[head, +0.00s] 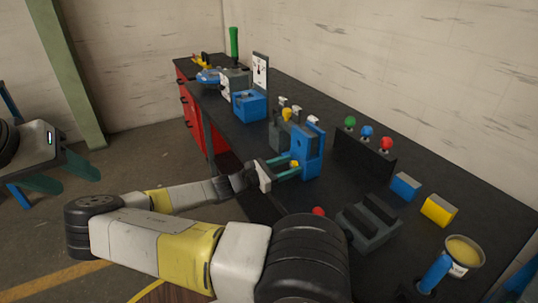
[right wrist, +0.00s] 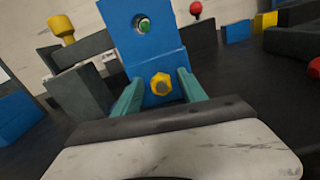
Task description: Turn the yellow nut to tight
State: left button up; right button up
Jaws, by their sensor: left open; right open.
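The yellow nut (head: 294,163) sits on the front face of an upright blue block (head: 313,152). In the right wrist view the nut (right wrist: 160,84) is a hexagon low on the blue face, below a hole with a green round piece (right wrist: 144,25). My right gripper (head: 291,166) reaches the block from the front. Its teal fingers (right wrist: 160,76) are open, one on each side of the nut, with a visible gap on both sides. My left gripper (head: 80,181) is open and empty at the far left, away from the bench.
Behind the block are a grey block (head: 286,138) and a yellow knob (head: 286,115). To the right are a dark rack with coloured knobs (head: 365,153), a dark grey fixture (head: 369,225), a red ball (head: 318,211) and blue and yellow blocks (head: 438,210). A blue box (head: 250,106) stands further left.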

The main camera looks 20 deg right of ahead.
jog(key=shift+c, duration=0.2)
grip_shut()
jog(key=shift+s+m, duration=0.15)
jog(key=shift+m, duration=1.95)
jog(key=shift+o, duration=0.2)
grip_release()
jog(key=shift+a, duration=0.1)
jog(key=a, duration=0.7)
jog(key=shift+s+a, duration=0.3)
jog(key=shift+a, duration=0.05)
